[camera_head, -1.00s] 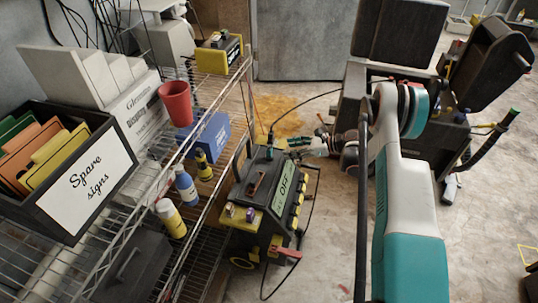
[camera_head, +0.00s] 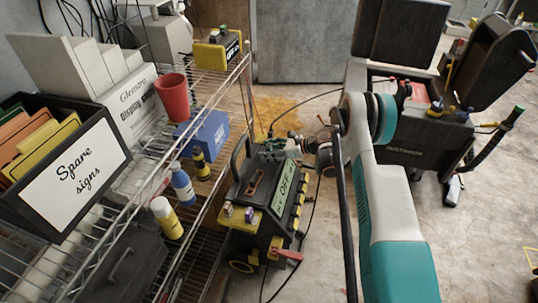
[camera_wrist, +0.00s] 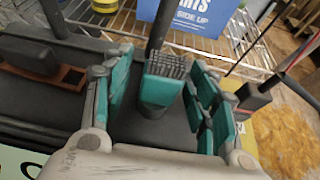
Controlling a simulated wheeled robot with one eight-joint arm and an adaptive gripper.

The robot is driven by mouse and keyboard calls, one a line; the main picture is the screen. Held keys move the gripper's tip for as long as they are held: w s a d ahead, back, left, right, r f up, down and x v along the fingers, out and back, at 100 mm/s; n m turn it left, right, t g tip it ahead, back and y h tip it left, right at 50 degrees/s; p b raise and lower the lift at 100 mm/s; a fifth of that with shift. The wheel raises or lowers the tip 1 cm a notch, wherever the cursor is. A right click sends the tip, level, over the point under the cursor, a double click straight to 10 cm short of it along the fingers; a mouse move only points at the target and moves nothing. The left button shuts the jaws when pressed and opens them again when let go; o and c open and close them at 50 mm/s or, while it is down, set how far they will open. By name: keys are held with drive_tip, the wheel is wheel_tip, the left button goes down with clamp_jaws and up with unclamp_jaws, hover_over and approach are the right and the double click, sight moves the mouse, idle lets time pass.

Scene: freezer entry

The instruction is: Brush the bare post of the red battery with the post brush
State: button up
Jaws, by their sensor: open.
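The post brush (camera_wrist: 163,88), a teal block with dark bristles on its top, stands upright on the black top of the wheeled cart in the wrist view. My gripper (camera_wrist: 160,105) is open, with its teal fingers apart on either side of the brush. In the head view my gripper (camera_head: 292,147) is at the far end of the cart top, and the brush cannot be made out. A red patch (camera_head: 416,93) shows inside the open black machine at the right. I cannot tell whether it is the red battery, and no bare post is distinct.
The black and yellow cart (camera_head: 249,200) stands beside a wire shelf (camera_head: 222,105). The shelf holds a sign box (camera_head: 75,185), a red cup (camera_head: 172,97), a blue box (camera_head: 206,134) and bottles. The open black machine (camera_head: 400,140) stands right. Floor in the right foreground is clear.

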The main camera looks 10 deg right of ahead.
drive_tip(key=shift+r, duration=0.1)
drive_tip(key=shift+c, duration=0.5)
drive_tip(key=c, duration=1.1)
drive_tip(key=shift+r, duration=0.1)
wheel_tip(320, 180, up, 24)
drive_tip(key=p, duration=0.8)
